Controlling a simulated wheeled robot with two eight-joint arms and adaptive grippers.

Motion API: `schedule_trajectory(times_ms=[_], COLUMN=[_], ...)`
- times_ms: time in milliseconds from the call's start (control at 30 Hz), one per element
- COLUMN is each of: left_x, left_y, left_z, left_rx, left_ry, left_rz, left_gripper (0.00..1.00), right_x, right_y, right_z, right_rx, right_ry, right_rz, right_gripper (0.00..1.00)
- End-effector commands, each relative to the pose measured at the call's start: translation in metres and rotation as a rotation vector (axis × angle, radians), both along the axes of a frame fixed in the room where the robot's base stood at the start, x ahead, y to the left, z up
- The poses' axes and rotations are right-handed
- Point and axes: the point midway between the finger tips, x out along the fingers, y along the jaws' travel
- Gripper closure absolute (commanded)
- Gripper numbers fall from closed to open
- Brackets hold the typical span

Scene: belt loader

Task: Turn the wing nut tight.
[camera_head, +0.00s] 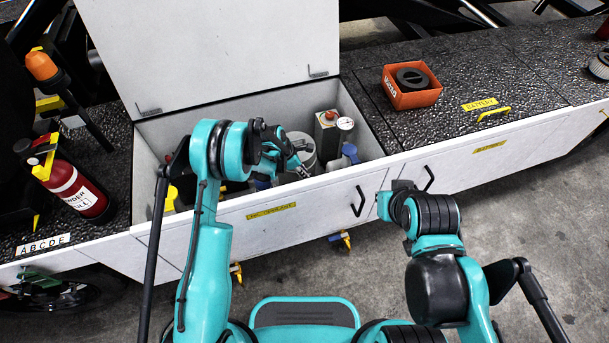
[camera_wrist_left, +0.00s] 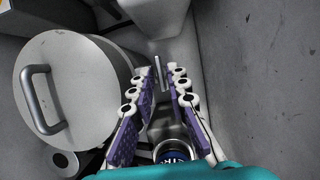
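My left gripper (camera_head: 292,152) reaches down into the open compartment of the white side box. In the left wrist view its two purple-padded fingers (camera_wrist_left: 164,82) stand apart with a gap between the tips. A thin upright metal piece (camera_wrist_left: 158,72) shows at that gap; I cannot tell whether it is the wing nut or whether the fingers touch it. A grey metal cylinder with a blue lettered end (camera_wrist_left: 174,156) lies below, between the finger bases. My right gripper (camera_head: 385,205) is outside, in front of the box; its fingers cannot be made out. No wing nut is clearly recognisable.
The compartment (camera_head: 373,125) holds a grey lidded can (camera_head: 303,150), whose handle shows in the left wrist view (camera_wrist_left: 38,98), and a gauge-topped canister (camera_head: 345,124). The white lid (camera_head: 215,50) stands open behind. An orange box (camera_head: 411,90) sits on the dark deck right.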

Motion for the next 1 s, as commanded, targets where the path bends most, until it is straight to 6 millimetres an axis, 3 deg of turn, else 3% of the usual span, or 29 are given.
schedule_trajectory(times_ms=[133,433,500,1000], left_x=[0.0017,0.0021,0.0021,0.0029], left_y=[-0.0048,-0.0060,-0.0060,-0.0060], left_z=[-0.0136,-0.0150,-0.0150,-0.0154], left_rx=[0.000,0.000,0.000,-0.001], left_ry=[0.000,-0.001,-0.001,-0.001], left_rz=[-0.001,-0.001,-0.001,-0.053], left_gripper=[0.84,0.84,1.00,1.00], right_x=[0.0000,0.0000,0.0000,-0.0001], right_y=[0.0000,0.0000,0.0000,0.0000], right_z=[-0.0053,-0.0052,-0.0052,-0.0090], right_rx=[0.000,0.000,0.000,0.000], right_ry=[0.000,0.000,0.000,0.000], right_rz=[0.000,0.000,0.000,0.000], right_gripper=[1.00,1.00,1.00,1.00])
